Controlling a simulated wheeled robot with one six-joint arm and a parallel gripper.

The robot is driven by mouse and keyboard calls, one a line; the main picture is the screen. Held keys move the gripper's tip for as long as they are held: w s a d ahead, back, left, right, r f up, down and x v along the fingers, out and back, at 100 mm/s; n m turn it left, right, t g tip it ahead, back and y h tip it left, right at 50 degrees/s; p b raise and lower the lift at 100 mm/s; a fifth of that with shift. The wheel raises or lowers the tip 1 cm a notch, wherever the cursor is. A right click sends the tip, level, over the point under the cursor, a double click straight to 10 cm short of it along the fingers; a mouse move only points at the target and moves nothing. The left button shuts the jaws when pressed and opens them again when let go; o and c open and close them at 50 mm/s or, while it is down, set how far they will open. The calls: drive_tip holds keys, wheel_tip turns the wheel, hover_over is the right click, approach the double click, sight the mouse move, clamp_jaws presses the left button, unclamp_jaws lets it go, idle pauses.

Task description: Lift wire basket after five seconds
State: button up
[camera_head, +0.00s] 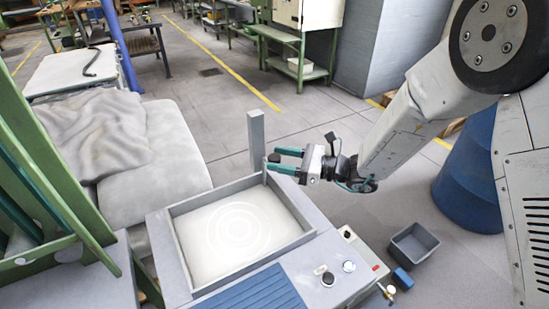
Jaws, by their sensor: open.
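My gripper (277,159) has teal fingers pointing left and is open above the far right part of a grey tank (178,247). A small dark knob-like piece (274,157) shows at the fingertips; I cannot tell whether it touches them. A thin upright rod (264,176) stands just below the fingertips, by a grey square post (256,140) at the tank's far edge. The tank holds pale, cloudy liquid (240,225) with ring-shaped ripples. No wire basket can be made out; the liquid hides whatever is below its surface.
A control panel with a dark knob (328,279) and a blue slatted panel (250,294) lie at the tank's front. A grey bin (412,243) and blue drum (468,180) stand on the floor at right. A cloth-covered bench (165,150) and green frame (50,190) are at left.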

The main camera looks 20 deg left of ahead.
drive_tip(key=shift+s+a, duration=0.1)
drive_tip(key=shift+a, duration=0.9)
clamp_jaws()
wheel_tip(320, 180, up, 11)
unclamp_jaws()
drive_tip(key=shift+f, duration=0.1)
drive_tip(key=d, duration=0.8)
drive_tip(key=shift+w, duration=0.3)
